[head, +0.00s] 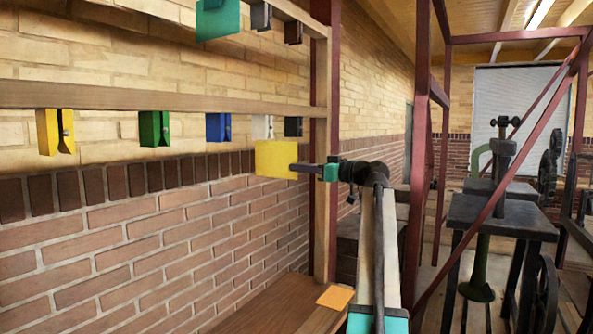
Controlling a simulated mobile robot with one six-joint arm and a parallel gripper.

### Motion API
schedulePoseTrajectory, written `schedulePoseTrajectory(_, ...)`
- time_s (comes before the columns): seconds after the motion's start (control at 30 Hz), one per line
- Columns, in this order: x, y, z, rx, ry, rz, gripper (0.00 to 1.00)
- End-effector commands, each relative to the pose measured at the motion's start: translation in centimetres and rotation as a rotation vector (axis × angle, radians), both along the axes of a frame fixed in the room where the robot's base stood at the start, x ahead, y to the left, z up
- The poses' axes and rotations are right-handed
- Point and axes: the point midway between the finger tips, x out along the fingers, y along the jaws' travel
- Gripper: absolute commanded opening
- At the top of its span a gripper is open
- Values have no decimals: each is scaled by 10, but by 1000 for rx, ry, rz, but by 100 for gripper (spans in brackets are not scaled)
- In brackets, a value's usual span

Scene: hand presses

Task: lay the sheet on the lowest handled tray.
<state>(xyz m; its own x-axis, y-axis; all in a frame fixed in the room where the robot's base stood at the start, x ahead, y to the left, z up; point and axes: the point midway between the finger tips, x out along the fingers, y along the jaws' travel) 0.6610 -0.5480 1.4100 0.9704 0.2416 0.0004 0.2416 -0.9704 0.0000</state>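The sheet is upright and faces me, just below a white clip (262,127) and a black clip (293,127). I cannot tell whether it touches the clips. I cannot make out a handled tray in this view.
Yellow (47,132), green (154,128) and blue (218,127) clips hang from a wooden rail (150,97). An orange piece (335,297) lies on a wooden surface (268,308) below. A red frame and dark presses (500,215) stand at right.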

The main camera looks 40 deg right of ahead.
Motion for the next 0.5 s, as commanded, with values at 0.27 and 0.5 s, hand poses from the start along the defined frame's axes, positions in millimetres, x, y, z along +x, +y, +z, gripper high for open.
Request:
schedulePoseTrajectory(0.27, -13, -3, 0, -1, 0, -1, 0)
schedulePoseTrajectory(0.5, -23, -6, -1, -1, 0, 0, 0)
